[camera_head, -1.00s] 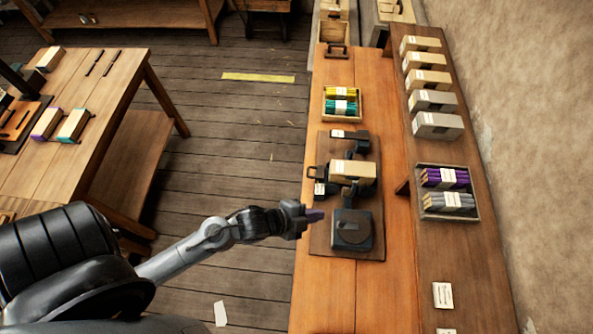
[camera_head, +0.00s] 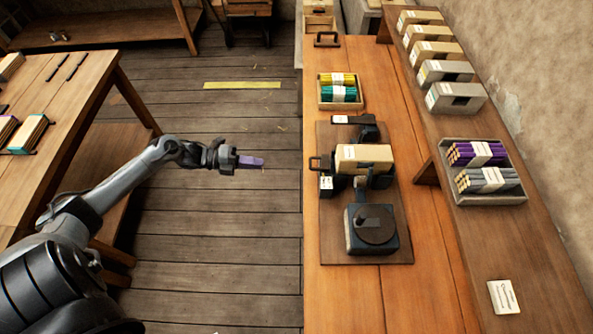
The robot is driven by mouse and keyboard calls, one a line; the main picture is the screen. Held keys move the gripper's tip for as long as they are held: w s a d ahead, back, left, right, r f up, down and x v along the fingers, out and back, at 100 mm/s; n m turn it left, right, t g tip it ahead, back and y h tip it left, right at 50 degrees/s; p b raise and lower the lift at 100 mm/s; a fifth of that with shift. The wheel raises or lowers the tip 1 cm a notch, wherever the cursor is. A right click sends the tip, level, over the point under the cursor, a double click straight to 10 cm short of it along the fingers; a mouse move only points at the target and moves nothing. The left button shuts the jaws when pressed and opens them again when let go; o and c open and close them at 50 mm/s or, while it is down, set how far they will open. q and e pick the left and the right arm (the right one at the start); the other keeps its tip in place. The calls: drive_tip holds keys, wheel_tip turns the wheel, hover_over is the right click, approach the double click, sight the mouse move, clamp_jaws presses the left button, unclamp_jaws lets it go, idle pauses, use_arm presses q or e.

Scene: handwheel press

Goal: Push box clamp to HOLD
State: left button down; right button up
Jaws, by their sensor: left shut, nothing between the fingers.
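The box clamp is a dark metal fixture on a brown board (camera_head: 335,230) on the workbench. A cardboard box (camera_head: 364,158) with a white label sits in it. A dark handle (camera_head: 316,163) sticks out on its left, with a small white tag (camera_head: 326,183) below; its lettering is too small to read. A dark block with a round disc (camera_head: 374,225) stands at the near end of the board. My left gripper (camera_head: 250,162) is shut and empty, with purple fingertips, over the floor left of the bench and apart from the clamp. My right gripper is not in view.
A tray (camera_head: 340,105) of yellow and teal bundles stands behind the clamp. A raised shelf on the right holds several boxes (camera_head: 455,97), a tray of purple and grey bundles (camera_head: 487,200) and a card (camera_head: 503,297). Another table (camera_head: 75,110) stands left.

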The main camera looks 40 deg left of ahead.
sight(310, 162)
use_arm(q)
drive_tip(key=shift+w+a+m+b, duration=0.15)
drive_tip(key=shift+w+a+b, duration=0.2)
drive_tip(key=shift+w, duration=0.2)
drive_tip(key=shift+w+a+m+b, duration=0.15)
drive_tip(key=shift+w+a+b, duration=0.05)
drive_tip(key=shift+w+b, duration=0.3)
use_arm(e)
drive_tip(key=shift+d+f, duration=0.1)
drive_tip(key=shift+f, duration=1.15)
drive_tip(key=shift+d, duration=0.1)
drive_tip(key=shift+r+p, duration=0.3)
drive_tip(key=shift+p, duration=0.05)
use_arm(q)
drive_tip(key=x, duration=1.4)
use_arm(e)
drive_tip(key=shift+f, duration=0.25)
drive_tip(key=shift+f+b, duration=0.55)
drive_tip(key=shift+b, duration=0.25)
use_arm(q)
drive_tip(key=shift+r+x, duration=0.2)
drive_tip(key=shift+x, duration=0.8)
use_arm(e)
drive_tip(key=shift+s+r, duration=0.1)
